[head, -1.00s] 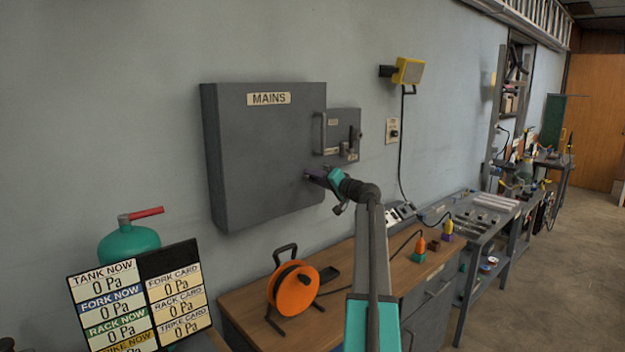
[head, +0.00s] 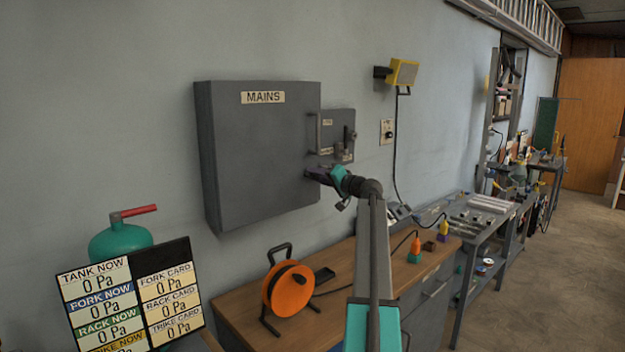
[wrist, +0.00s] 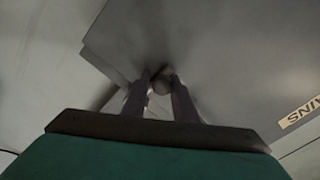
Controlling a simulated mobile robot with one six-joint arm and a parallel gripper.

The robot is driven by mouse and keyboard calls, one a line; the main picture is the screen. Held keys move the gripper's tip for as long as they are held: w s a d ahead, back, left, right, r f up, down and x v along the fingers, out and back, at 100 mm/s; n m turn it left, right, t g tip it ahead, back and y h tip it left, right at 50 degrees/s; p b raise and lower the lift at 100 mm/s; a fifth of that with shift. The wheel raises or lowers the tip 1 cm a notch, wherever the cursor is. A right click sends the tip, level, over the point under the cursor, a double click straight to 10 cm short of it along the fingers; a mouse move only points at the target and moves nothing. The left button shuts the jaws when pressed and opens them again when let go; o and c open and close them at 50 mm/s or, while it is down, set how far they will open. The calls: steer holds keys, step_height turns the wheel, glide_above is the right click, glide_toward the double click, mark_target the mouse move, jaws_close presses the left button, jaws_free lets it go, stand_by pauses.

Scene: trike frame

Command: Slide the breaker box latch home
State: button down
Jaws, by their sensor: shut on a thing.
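The grey breaker box marked MAINS (head: 255,150) hangs on the wall, its door looking shut. My gripper (head: 308,173) is at the lower right part of its front. In the wrist view, the two dark fingers (wrist: 160,80) are shut on a small rounded grey knob (wrist: 162,85), which looks like the latch's knob. The fingers hide most of the latch in the head view, so its exact position cannot be told. The box's grey face (wrist: 220,50) fills much of the wrist view.
A yellow lamp (head: 403,72) is above right. Below, an orange cable reel (head: 290,289) stands on the wooden bench (head: 240,300). A pressure board (head: 130,295) stands lower left.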

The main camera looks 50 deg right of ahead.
steer(key=shift+d+r, duration=0.1)
steer(key=shift+r, duration=0.25)
steer(key=c, duration=1.6)
jaws_free()
steer(key=shift+o, duration=0.3)
steer(key=shift+f, duration=0.1)
steer(key=shift+s+f, duration=0.1)
steer(key=s+a+b, duration=0.1)
steer(key=s+b, duration=0.1)
steer(key=s, duration=1.1)
steer(key=shift+s+b, duration=0.3)
steer(key=shift+b, duration=0.1)
